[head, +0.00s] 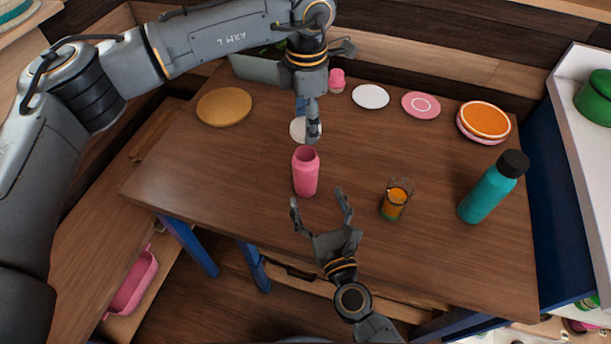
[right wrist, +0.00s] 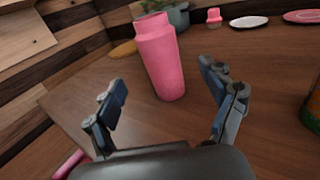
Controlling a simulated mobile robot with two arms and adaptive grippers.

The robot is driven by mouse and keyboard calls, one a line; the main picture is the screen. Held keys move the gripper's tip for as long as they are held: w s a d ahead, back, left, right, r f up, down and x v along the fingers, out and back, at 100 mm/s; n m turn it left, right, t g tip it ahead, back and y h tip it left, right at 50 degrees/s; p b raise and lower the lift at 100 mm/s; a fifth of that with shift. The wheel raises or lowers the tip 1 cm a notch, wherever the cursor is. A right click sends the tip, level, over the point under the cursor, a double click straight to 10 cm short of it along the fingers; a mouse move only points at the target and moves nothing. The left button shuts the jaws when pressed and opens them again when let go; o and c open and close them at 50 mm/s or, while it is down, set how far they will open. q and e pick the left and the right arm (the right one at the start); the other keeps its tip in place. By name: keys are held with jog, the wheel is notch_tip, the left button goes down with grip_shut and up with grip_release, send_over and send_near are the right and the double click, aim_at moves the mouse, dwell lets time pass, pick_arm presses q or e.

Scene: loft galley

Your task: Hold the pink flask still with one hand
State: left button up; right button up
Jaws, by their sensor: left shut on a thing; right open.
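The pink flask (head: 305,175) stands upright on the wooden table, its open mouth facing up. It also shows in the right wrist view (right wrist: 164,62), beyond and between my open fingers. My left gripper (head: 312,130) is above and just behind the flask's mouth, fingers pointing down. My right gripper (head: 321,200) is open and empty on the near side of the flask. Its fingers point toward the flask, with a gap between; they show in the right wrist view (right wrist: 165,98).
On the table (head: 230,160), a glass with orange contents (head: 395,203) and a teal bottle (head: 490,190) stand to the right. Plates and a small pink jar (head: 337,82) are farther back.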

jog(key=x, duration=0.9)
jog(key=shift+w+a, duration=0.1)
jog(key=shift+w, duration=0.2)
grip_shut()
pick_arm(q)
send_over(306, 154)
jog(key=shift+f, duration=2.45)
jog(key=shift+f, duration=0.1)
jog(key=shift+f, duration=0.8)
jog(key=shift+f, duration=0.55)
